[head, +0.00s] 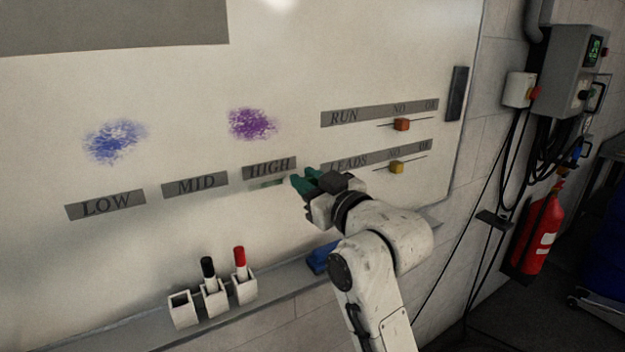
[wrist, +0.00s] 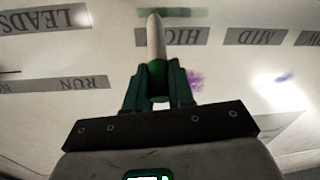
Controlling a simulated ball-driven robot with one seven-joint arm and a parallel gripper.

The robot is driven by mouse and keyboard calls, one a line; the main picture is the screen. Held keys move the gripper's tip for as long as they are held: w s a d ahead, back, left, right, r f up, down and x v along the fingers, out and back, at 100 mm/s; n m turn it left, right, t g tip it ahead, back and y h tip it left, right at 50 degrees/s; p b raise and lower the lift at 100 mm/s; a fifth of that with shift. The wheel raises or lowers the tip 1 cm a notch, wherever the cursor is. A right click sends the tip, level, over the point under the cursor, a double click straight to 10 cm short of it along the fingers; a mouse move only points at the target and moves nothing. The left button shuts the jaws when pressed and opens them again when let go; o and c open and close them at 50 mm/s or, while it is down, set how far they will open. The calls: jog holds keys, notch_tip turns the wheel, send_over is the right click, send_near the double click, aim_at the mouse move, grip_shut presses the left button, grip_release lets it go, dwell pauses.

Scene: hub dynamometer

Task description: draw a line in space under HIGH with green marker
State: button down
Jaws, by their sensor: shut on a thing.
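The whiteboard (head: 290,60) carries a grey HIGH label (head: 270,168), which shows upside down in the wrist view (wrist: 185,37). A short, faint green line (head: 268,183) lies just under HIGH; the wrist view also shows this green streak (wrist: 185,12). My gripper (head: 304,181) is at the board, just right of HIGH. In the wrist view my gripper (wrist: 158,92) is shut on the green marker (wrist: 155,45), which has a pale body and a green band between the fingers. The marker's far end overlaps the streak; I cannot tell whether it touches the board.
The LOW (head: 105,205) and MID (head: 195,184) labels are to the left, with blue and purple scribbles above. The tray below holds black (head: 208,270) and red (head: 240,258) markers, an empty holder (head: 182,309) and a blue eraser (head: 322,258).

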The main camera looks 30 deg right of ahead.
jog(key=shift+a, duration=0.1)
jog(key=shift+a, duration=0.7)
jog(key=shift+a, duration=0.15)
jog(key=shift+a, duration=0.45)
jog(key=shift+s+a+p, duration=0.1)
jog(key=shift+a+p, duration=0.25)
jog(key=shift+a, duration=0.4)
jog(key=shift+a, duration=0.15)
jog(key=shift+a, duration=0.5)
jog(key=shift+a, duration=0.15)
